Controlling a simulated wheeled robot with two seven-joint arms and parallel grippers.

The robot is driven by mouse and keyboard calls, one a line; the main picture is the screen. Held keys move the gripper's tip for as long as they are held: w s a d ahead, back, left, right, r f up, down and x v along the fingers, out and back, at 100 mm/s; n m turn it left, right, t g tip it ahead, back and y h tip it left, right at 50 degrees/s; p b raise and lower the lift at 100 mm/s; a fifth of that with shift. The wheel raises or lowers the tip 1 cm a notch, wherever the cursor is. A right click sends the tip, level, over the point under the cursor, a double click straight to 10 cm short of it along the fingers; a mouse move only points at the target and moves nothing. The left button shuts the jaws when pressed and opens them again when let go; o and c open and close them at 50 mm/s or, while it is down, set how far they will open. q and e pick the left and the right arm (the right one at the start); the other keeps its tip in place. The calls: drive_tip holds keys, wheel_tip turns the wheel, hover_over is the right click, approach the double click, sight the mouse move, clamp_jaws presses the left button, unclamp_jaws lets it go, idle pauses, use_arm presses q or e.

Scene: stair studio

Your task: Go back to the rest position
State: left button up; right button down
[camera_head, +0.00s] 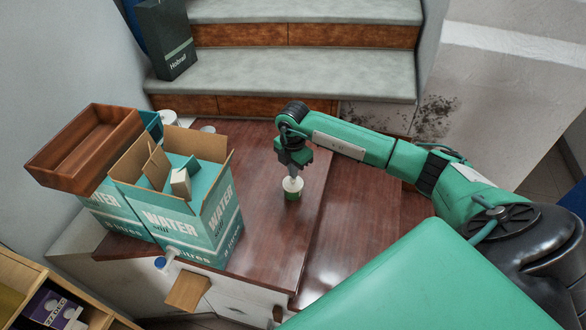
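My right arm reaches in from the right across the wooden table (262,240). The can looks upright on the table. My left gripper is not in view.
An open carton marked WATER (190,228) stands on the left, with another carton behind it and a brown wooden tray (88,148) above. White round items (167,117) stand behind. Grey stairs (300,72) rise at the back. The table in front of the can is clear.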

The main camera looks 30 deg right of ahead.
drive_tip(key=shift+f, duration=0.45)
drive_tip(key=shift+r, duration=0.15)
wheel_tip(320, 180, up, 7)
drive_tip(key=p, duration=0.4)
idle(0.8)
